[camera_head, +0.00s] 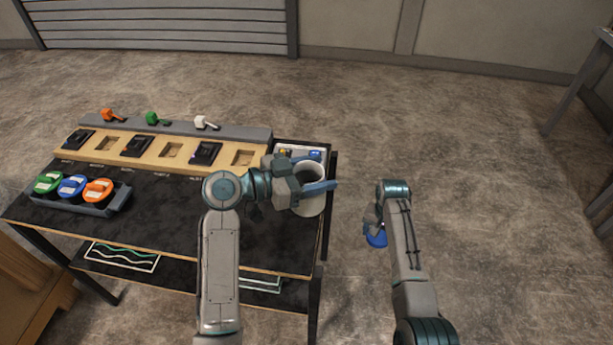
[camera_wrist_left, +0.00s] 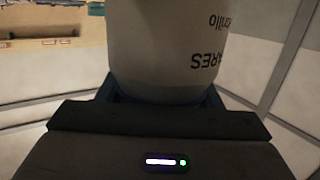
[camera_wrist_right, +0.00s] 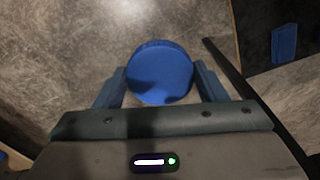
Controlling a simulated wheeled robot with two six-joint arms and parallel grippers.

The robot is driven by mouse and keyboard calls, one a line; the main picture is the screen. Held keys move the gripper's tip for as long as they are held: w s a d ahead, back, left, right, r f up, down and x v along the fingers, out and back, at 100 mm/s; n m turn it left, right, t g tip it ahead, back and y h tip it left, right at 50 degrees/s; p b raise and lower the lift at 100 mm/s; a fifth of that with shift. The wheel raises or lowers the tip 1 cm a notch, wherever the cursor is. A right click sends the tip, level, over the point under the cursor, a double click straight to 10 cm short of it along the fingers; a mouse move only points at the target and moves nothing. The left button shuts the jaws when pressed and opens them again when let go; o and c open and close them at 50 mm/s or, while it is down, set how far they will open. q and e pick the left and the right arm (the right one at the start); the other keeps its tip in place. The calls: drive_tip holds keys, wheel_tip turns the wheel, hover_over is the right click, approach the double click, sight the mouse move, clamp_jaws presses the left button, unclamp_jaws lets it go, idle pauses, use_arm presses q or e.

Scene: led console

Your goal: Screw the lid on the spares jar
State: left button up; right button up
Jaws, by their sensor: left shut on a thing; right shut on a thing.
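The spares jar (camera_head: 312,207) is a white cylinder at the right edge of the worktable. In the left wrist view the jar (camera_wrist_left: 170,50) fills the upper middle, with "SPARES" lettering upside down. My left gripper (camera_head: 318,186) is shut around the jar's side. The jar looks open at the top; part of it is hidden by the gripper. A round blue lid (camera_head: 376,240) is in my right gripper (camera_head: 374,229), beyond the table's right edge, over the floor. In the right wrist view the lid (camera_wrist_right: 160,75) sits between both fingers. Lid and jar are apart.
A wooden panel (camera_head: 122,149) with black switches and empty sockets spans the table's back. Orange, green and white levers stand on the grey rail (camera_head: 180,127) behind it. A grey tray (camera_head: 108,207) holds green, blue and orange round pieces. The table's middle is fairly clear.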

idle(0.5)
